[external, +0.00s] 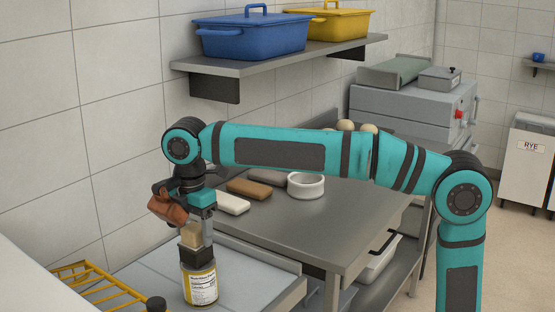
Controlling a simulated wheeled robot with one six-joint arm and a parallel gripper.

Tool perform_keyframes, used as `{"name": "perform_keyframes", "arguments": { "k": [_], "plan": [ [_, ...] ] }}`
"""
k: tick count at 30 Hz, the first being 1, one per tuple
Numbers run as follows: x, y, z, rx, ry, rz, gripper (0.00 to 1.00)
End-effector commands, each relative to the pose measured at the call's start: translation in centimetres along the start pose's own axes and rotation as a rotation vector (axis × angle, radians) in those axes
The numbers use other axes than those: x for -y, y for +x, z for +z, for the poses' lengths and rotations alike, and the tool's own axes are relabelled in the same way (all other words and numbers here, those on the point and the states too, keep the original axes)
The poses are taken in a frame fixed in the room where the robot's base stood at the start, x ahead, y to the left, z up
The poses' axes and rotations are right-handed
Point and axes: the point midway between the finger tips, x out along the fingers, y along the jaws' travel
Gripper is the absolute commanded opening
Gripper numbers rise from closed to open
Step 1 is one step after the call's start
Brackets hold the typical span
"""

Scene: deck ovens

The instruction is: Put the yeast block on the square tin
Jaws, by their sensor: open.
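A small beige block (191,235), which looks like the yeast block, is upright directly below my gripper (196,220). A dark, square-sided piece (195,257), which may be the square tin, is right under the block and seems to touch it. My gripper points down at the end of the teal arm and is open. Its fingertips are small and partly hidden, so I cannot tell whether they are around the block or just above it. A jar with a yellow and white label (200,285) overlaps the bottom of the dark piece; whether it is beneath or in front is unclear.
On the steel table (320,220), several loaf-like pieces (250,189) and a white round bowl (306,185) lie behind my gripper. A wall shelf (275,58) holds blue and yellow bins.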

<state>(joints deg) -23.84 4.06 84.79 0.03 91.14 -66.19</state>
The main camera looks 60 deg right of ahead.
Motion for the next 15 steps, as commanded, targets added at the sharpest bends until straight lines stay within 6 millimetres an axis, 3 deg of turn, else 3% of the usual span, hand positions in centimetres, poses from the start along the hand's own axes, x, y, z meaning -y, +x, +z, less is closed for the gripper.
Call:
{"name": "perform_keyframes", "arguments": {
  "k": [5,15],
  "plan": [
    [0.0,-1.4,0.0,0.0,0.0,0.001,0.62],
    [-0.1,-7.7,-0.1,-0.001,0.0,0.002,0.62]
  ]
}}
